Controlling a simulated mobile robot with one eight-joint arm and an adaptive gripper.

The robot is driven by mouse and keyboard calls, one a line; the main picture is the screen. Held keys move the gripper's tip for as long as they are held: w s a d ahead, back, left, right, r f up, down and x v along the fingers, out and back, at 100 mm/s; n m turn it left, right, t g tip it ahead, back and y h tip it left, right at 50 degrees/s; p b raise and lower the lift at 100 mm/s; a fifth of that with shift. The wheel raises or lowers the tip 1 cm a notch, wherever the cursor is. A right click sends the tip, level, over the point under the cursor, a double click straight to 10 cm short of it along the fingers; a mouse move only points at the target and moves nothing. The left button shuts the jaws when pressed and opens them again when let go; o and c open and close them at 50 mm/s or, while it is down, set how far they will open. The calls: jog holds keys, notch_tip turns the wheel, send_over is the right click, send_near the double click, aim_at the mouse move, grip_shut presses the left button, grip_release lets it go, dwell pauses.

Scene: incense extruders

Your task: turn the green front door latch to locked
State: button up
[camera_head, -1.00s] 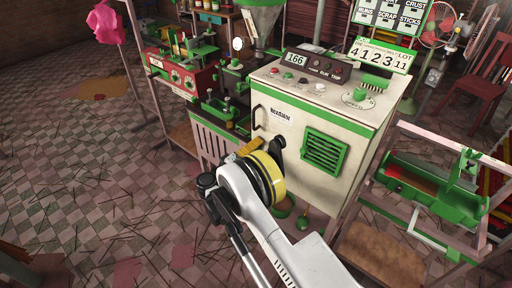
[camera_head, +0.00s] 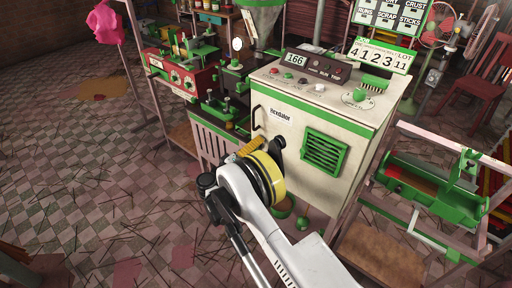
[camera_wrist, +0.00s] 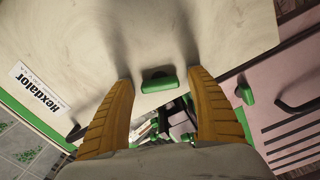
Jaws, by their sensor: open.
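The green front door latch (camera_wrist: 159,83) is a small bar on the cream door (camera_wrist: 225,30) in the wrist view, near the door's edge. Its long side runs across the picture, from finger to finger. My gripper (camera_wrist: 160,77) is open, with one orange ridged finger on each side of the latch and visible gaps between. The fingertips are close to the door face; I cannot tell whether they touch it. In the head view my gripper (camera_head: 249,146) is in front of the left part of the cabinet door (camera_head: 290,160), and the latch is hidden there.
The door has a green vent (camera_head: 323,151), a black handle (camera_head: 256,117) and a white label (camera_head: 281,116). A control panel (camera_head: 320,88) tops the cabinet. A red and green machine (camera_head: 183,78) stands left, a green trough (camera_head: 425,180) right. Sticks litter the tiled floor.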

jog(key=v, duration=1.2)
